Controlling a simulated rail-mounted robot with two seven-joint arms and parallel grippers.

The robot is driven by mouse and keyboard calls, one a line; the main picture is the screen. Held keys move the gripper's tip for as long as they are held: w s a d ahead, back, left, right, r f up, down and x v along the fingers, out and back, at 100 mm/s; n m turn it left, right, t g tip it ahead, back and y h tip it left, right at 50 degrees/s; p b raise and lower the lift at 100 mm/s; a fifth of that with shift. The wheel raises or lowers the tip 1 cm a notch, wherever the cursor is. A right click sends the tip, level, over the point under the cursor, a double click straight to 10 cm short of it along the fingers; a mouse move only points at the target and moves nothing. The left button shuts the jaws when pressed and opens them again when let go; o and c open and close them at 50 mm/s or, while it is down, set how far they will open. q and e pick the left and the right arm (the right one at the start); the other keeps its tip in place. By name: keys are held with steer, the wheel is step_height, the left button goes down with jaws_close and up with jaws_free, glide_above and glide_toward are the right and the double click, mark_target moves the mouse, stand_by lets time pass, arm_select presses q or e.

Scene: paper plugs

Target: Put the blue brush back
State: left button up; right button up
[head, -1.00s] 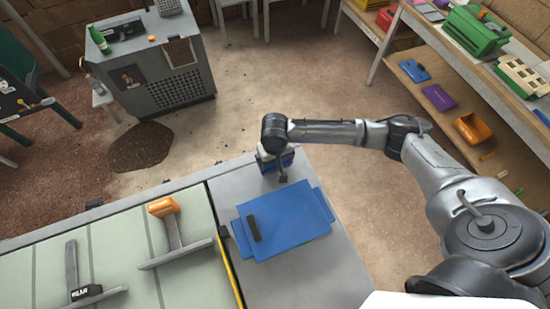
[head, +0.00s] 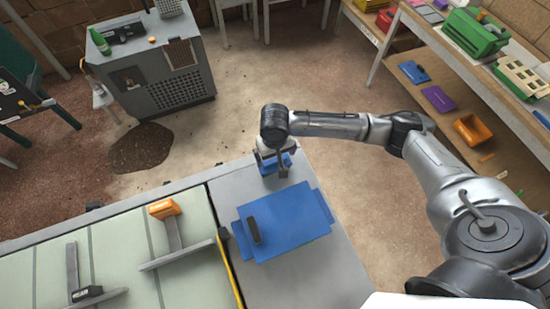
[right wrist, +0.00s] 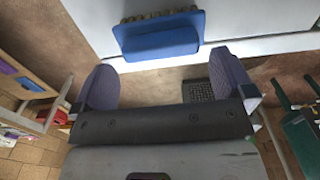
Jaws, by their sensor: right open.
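The blue brush (right wrist: 160,38) shows in the right wrist view as a blue block with pale bristles along its far side. It is beyond the fingertips, not clasped between them. In the head view the brush (head: 270,164) is at the far end of the grey tabletop, partly hidden by my right gripper (head: 272,168). My right gripper is open, its two fingers (right wrist: 160,66) wide apart with an empty gap. I cannot tell whether a finger touches the brush. My left gripper is in no view.
A flat blue piece (head: 295,218) with a dark bar (head: 254,230) on it lies on the grey tabletop (head: 310,285). An orange-headed tool (head: 165,208) and a dark tool (head: 88,293) are on the pale green panels at left. Shelves with coloured items stand at right.

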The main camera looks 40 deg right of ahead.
mark_target(275, 161)
step_height(275, 161, up, 8)
steer(key=shift+f, duration=0.15)
steer(key=shift+p, duration=0.35)
